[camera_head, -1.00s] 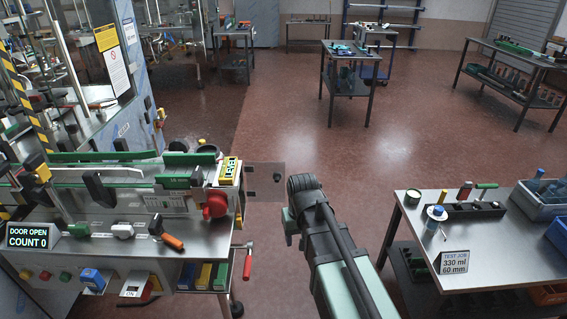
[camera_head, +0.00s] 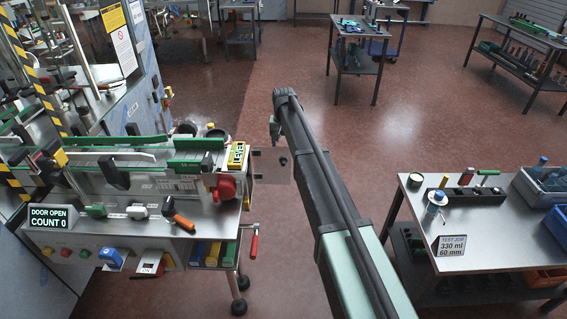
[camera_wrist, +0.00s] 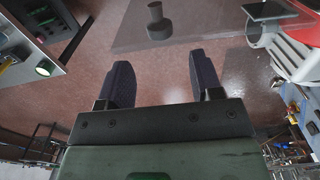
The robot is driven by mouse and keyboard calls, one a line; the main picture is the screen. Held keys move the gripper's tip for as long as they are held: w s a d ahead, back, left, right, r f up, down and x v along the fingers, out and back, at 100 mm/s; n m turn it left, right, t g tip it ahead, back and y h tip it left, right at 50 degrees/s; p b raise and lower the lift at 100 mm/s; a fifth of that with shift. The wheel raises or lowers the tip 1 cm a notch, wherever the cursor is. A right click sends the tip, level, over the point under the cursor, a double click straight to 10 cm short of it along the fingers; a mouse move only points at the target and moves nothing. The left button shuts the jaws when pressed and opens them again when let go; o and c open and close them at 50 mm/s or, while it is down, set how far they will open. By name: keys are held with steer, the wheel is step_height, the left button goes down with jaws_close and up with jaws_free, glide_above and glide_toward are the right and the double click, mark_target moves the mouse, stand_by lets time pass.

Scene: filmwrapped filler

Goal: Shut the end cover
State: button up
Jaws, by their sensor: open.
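The end cover is a clear see-through panel (camera_head: 259,168) with a black knob. It stands swung out to the right of the end of the filler bench. In the wrist view the clear panel (camera_wrist: 195,33) lies ahead of my gripper, with its dark knob (camera_wrist: 157,22) near the top centre. My gripper (camera_wrist: 160,78) is open and empty, its two dark fingers apart and not touching the knob. In the head view my arm reaches past the panel's right side, and its fingers are not clearly seen. The screen (camera_head: 48,217) reads "DOOR OPEN, COUNT 0".
A red knob (camera_head: 226,187) and a yellow box (camera_head: 238,155) sit at the bench end near the panel. A red-handled crank (camera_head: 254,241) hangs below. A steel table (camera_head: 474,222) with tools and bins stands to the right. The floor between is clear.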

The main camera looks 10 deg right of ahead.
mark_target(284, 157)
step_height(284, 157, down, 8)
steer(key=b, duration=0.6)
steer(key=shift+r, duration=0.2)
jaws_close()
